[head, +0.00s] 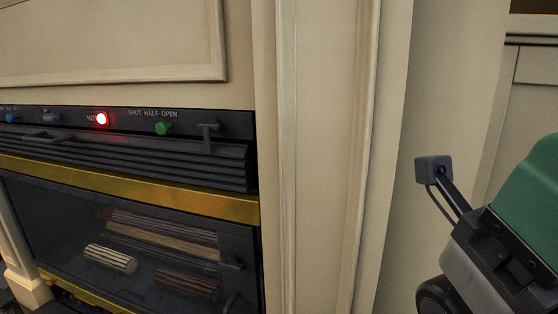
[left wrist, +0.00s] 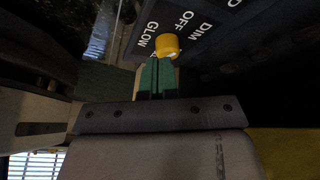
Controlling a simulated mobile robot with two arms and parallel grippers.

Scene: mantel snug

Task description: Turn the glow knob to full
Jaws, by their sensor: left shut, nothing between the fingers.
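The glow knob is a round yellow knob (left wrist: 167,45) in the left wrist view, on a dark panel (left wrist: 205,45) beside the white words GLOW, OFF and DIM. A further label is cut off at the top edge. I cannot tell which mark the knob points to. My left gripper (left wrist: 158,62) has its green fingers shut and empty, with the tips right at the knob's near side. I cannot tell whether they touch it. The head view shows neither the yellow knob nor the left gripper. My right arm shows there at the right, without its fingertips.
The head view shows a fireplace panel with a lit red lamp (head: 101,118), a green knob (head: 163,129) under SHUT HALF OPEN, a blue knob (head: 11,118) and a dark lever (head: 210,134). Below are a brass strip (head: 150,190) and logs behind glass. Cream panelling stands right of it.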

